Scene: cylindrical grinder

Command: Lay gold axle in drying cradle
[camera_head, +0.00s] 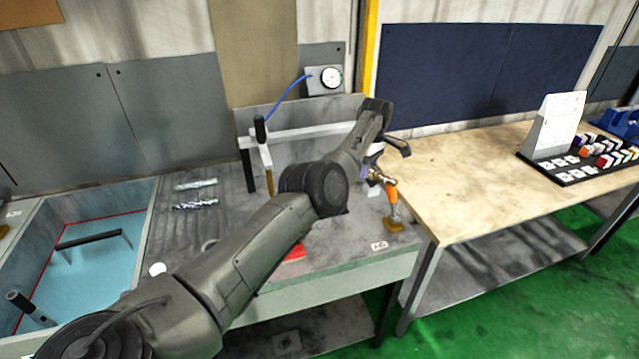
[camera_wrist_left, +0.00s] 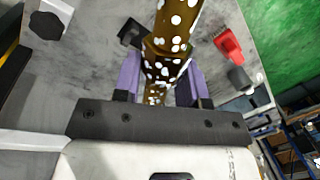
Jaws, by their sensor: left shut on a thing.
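The gold axle (camera_wrist_left: 168,50), brown-gold with white spots, stands between the purple fingers of my left gripper (camera_wrist_left: 158,85) in the left wrist view. The gripper is shut on it, and its far end runs out of the top of that picture. In the head view my left gripper (camera_head: 376,168) is above the right end of the grey bench, partly hidden by its own arm. A gold part (camera_head: 379,177) of the axle shows there. I cannot tell for sure which thing is the drying cradle. My right gripper is out of view.
A blue-floored basin (camera_head: 78,285) is at the left, with a dark bar across it. A white frame with a black-handled lever (camera_head: 262,140) stands on the bench. An orange-handled tool (camera_head: 392,194) stands near its right edge. The wooden table (camera_head: 460,175) is mostly clear.

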